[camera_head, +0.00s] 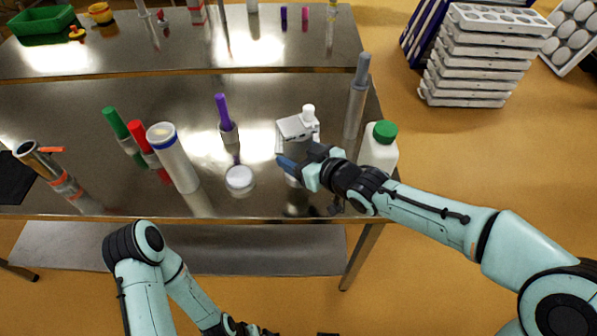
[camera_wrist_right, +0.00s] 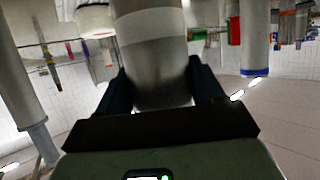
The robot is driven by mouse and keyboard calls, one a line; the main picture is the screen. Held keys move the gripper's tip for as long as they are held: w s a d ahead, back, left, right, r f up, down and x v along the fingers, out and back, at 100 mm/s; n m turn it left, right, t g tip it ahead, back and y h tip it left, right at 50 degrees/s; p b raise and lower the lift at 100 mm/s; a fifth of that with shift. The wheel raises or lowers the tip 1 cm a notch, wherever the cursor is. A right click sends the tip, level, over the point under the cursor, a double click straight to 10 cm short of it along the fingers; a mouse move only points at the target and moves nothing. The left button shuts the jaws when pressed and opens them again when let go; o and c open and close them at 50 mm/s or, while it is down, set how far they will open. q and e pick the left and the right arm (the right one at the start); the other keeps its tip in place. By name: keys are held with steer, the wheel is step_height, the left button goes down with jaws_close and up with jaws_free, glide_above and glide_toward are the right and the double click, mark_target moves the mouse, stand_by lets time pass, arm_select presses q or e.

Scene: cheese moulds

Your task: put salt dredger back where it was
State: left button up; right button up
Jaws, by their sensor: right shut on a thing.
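The salt dredger appears to be the metal cylinder with a paler band (camera_wrist_right: 152,50) in the right wrist view, between the dark fingers of my right gripper (camera_wrist_right: 160,92). That gripper is shut on it. In the head view my right gripper (camera_head: 292,168) is over the front right part of the steel table, just in front of a white dispenser-like thing (camera_head: 297,128). There the gripper mostly hides the dredger, and I cannot tell whether its base touches the table. My left arm is at the bottom left, its fingers out of view.
A white round pot (camera_head: 239,178) and a purple-handled tool (camera_head: 224,115) stand left of the gripper. A white cylinder with a blue ring (camera_head: 172,155) is further left. A green-capped bottle (camera_head: 379,147) and a tall grey cylinder (camera_head: 357,92) stand to the right.

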step_height(320, 180, down, 4)
steer(key=shift+r+b, duration=0.15)
steer(key=shift+b, duration=0.9)
steer(key=shift+f, duration=0.2)
steer(key=shift+f, duration=0.1)
steer(key=o, duration=1.3)
steer(key=shift+f, duration=0.1)
